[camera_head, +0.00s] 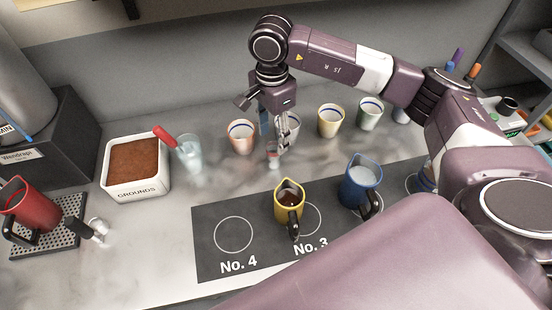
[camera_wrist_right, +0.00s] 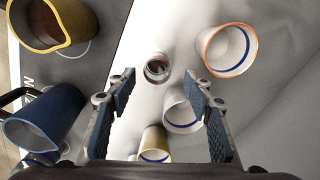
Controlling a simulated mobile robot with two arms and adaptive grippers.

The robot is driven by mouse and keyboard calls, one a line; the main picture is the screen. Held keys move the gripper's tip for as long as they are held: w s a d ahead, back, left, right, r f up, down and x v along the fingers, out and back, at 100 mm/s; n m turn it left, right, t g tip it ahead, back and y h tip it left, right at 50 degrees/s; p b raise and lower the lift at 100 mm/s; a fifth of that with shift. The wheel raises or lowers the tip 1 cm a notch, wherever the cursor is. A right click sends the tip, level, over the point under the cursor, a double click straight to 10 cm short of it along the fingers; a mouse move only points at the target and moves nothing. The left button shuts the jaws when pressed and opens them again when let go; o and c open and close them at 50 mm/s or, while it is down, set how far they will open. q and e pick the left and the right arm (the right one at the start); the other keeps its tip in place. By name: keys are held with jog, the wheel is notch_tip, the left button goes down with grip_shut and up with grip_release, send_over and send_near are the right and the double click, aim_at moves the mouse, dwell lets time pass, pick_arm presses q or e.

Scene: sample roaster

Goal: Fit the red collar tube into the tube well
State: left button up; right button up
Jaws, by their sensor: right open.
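A small clear tube (camera_head: 273,157) with a reddish part stands on the grey counter just below my right gripper (camera_head: 284,143). It also shows in the right wrist view (camera_wrist_right: 157,67), seen from above, upright, with a reddish-brown inside. It appears to be the red collar tube. My right gripper is open, its two padded fingers (camera_wrist_right: 160,105) apart, with the tube beyond the tips and between their lines. It points down and holds nothing. I cannot make out the tube well in either view. My left gripper is not in view.
Several rimmed cups stand close behind and beside, including an orange-rimmed cup (camera_head: 240,140) and a yellow one (camera_head: 330,122). A yellow pitcher (camera_head: 289,205) and a blue pitcher (camera_head: 358,188) stand on the dark mat (camera_head: 215,262) in front. A glass (camera_head: 189,153) and grounds box (camera_head: 136,185) are left.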

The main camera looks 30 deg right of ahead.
aim_at(274, 153)
jog(key=f, duration=0.2)
jog(key=f+p, duration=0.1)
jog(key=f, duration=0.1)
jog(key=f+p, duration=0.1)
jog(key=f, duration=0.1)
jog(key=shift+s+f, duration=0.25)
jog(key=shift+f, duration=0.4)
jog(key=shift+c, duration=0.2)
grip_shut()
jog(key=shift+r, duration=0.2)
